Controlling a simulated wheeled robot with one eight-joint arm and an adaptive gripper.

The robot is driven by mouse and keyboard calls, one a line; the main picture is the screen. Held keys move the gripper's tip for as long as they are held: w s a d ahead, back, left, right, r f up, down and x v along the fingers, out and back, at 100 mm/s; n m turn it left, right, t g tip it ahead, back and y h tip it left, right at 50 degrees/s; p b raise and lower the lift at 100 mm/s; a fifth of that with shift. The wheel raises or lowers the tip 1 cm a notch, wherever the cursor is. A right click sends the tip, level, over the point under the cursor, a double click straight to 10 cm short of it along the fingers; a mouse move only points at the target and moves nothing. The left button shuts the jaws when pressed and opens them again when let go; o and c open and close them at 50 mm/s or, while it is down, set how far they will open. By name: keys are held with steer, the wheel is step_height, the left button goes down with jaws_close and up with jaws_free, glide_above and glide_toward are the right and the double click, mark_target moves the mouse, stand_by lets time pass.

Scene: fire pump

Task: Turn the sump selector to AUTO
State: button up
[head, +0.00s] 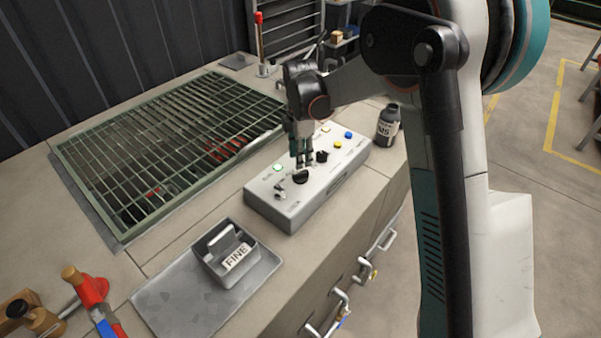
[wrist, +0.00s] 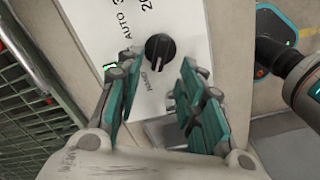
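A pale grey control box (head: 318,186) stands on the bench in the head view. It carries a black rotary knob (head: 301,177) near its middle and another black knob (head: 321,156) behind it.
The box also has a toggle (head: 280,191), a lit green button (head: 277,167) and a blue button (head: 348,134). A dark bottle (head: 387,126) stands right of it. A grey tray (head: 205,290) with a small bin lies in front. A green grating (head: 165,145) lies left.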

mark_target(301, 172)
step_height(301, 172, down, 7)
steer(key=shift+r+b, duration=0.2)
steer(key=shift+b, duration=0.55)
jaws_close()
